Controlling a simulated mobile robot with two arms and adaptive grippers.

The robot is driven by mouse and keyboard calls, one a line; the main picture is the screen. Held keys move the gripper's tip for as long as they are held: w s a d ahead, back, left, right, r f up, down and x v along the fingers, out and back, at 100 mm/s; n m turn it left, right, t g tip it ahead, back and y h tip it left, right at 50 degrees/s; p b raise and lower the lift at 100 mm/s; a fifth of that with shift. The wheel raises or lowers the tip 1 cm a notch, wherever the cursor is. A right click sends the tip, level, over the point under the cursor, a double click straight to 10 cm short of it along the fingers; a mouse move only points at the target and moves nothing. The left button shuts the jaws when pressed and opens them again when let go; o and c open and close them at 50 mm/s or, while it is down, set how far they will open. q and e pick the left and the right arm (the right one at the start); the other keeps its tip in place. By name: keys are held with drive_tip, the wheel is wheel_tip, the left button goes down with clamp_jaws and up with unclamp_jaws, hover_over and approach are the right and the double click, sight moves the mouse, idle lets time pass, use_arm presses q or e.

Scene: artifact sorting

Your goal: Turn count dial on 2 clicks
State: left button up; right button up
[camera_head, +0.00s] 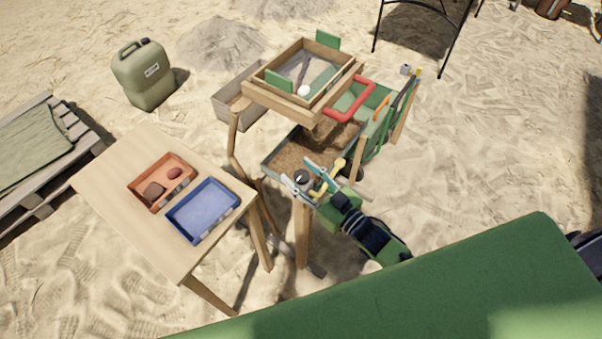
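A small dark round knob with a pale rim, which looks like the count dial (302,177), sits at the front of the wooden sieve stand. My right gripper (297,170) reaches in from the lower right. Its two pale fingers are spread, one on each side of the dial. I cannot tell whether they touch it. Any marks on the dial are too small to read. My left gripper is not in view.
A yellow handle (339,167) is close beside my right gripper. The sieve frame (262,92) and a soil-filled tray (271,166) are behind it. A table (118,172) with an orange tray (139,188) and blue tray (236,198) stands left. A green jerrycan (148,85) stands farther back.

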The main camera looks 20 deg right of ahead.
drive_tip(key=shift+s, duration=0.1)
drive_tip(key=v, duration=1.2)
